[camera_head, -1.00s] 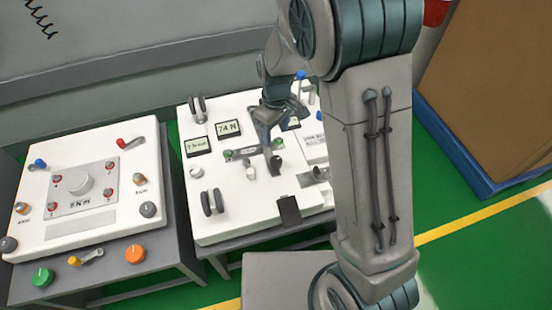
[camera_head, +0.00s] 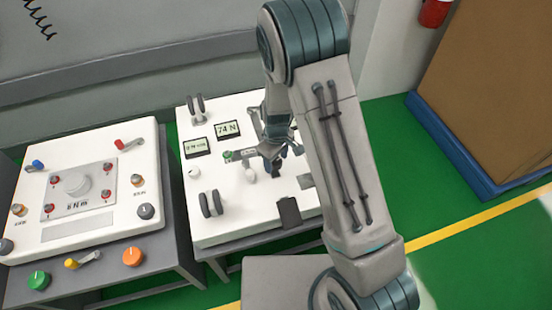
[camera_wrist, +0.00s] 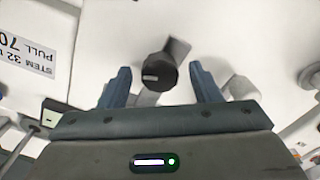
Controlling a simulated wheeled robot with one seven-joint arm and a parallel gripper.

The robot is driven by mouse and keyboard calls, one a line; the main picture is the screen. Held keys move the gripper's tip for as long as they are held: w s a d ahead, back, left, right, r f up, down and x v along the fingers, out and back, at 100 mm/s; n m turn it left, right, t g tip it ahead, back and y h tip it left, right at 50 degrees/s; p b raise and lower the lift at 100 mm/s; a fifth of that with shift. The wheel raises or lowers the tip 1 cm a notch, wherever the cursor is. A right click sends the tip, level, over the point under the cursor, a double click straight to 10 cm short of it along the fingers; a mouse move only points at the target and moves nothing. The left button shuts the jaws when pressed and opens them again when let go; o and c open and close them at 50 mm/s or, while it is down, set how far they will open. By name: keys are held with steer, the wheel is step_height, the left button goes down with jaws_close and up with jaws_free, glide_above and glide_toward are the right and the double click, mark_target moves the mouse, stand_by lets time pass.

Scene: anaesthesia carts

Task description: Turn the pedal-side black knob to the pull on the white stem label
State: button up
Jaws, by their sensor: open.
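The black knob (camera_wrist: 158,72) shows in the wrist view, round, with a pale mark on its face. My gripper (camera_wrist: 160,68) is open, with one blue finger on each side of the knob and visible gaps between. I cannot tell how deep the fingers reach around it. A white stem label (camera_wrist: 28,54) at the left of the wrist view appears upside down and reads "STEM 32" and "PULL 70", partly cut off.
Two displays, one reading 74 N (camera_head: 228,129), sit on the panel. A dark plate (camera_head: 289,211) is at its front edge, and paired grey discs (camera_head: 211,203) stand at its left. Another cart (camera_head: 110,225) with several knobs stands left.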

steer(key=c, duration=1)
steer(key=m, duration=0.4)
steer(key=shift+m, duration=2.1)
steer(key=o, duration=1)
